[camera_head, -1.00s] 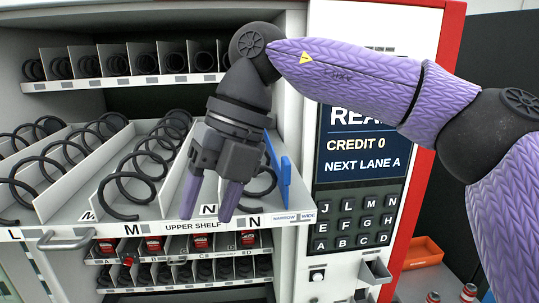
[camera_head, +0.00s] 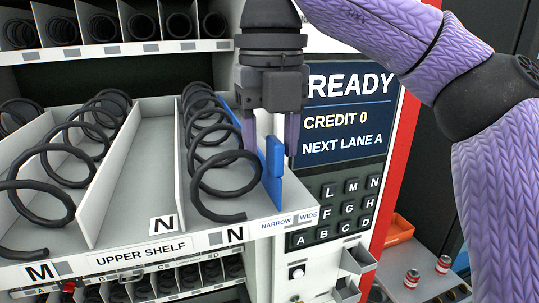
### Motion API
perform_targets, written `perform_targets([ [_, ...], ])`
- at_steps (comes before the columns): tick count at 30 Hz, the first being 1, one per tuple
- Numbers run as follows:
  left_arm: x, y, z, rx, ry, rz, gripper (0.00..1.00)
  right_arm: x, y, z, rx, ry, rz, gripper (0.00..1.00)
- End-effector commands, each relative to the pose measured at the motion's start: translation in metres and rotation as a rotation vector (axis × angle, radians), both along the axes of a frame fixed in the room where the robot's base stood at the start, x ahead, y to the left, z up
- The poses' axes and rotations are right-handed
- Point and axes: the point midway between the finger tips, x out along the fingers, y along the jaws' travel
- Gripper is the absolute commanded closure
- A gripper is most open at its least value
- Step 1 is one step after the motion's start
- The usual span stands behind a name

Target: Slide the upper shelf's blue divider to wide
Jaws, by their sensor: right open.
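The blue divider (camera_head: 273,180) stands upright at the right end of the pulled-out upper shelf (camera_head: 140,190), right of the last black coil (camera_head: 215,185). Its raised blue tab (camera_head: 275,155) faces me. At the shelf's front edge, a label (camera_head: 289,219) reads NARROW and WIDE; the divider's front end is above the NARROW part. My right gripper (camera_head: 269,148) points down with its purple fingers open, one on each side of the divider's tab. I cannot tell whether either finger touches it. My left gripper is not in view.
A screen (camera_head: 346,115) and a keypad (camera_head: 338,205) are close to the right of the shelf. Other coils and white dividers fill the shelf to the left. A higher shelf (camera_head: 120,50) is behind. An orange tray (camera_head: 399,230) and red cans (camera_head: 412,278) are at lower right.

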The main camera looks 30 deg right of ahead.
Motion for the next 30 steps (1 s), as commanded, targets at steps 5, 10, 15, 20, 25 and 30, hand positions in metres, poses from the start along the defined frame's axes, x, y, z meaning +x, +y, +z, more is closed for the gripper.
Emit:
perform_targets([
  [5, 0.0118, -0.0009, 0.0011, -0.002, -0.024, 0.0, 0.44, -0.0004, 0.0002, 0.0002, 0.001, -0.001, 0.001, 0.47],
  [10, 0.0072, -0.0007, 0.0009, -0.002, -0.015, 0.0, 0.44, -0.0003, 0.0003, 0.0003, 0.001, -0.001, 0.002, 0.7],
  [15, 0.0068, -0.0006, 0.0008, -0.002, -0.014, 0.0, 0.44, -0.0003, 0.0003, 0.0003, 0.001, -0.001, 0.002, 1.0],
  [20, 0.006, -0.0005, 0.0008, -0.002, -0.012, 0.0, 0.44, -0.0004, 0.0003, 0.0004, 0.001, -0.001, 0.002, 1.0],
  [25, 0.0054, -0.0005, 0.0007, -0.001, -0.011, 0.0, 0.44, -0.0005, 0.0003, 0.0005, 0.001, -0.001, 0.002, 1.0],
  [30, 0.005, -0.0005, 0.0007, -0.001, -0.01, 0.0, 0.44, -0.0005, 0.0003, 0.0006, 0.001, -0.001, 0.002, 1.0],
])
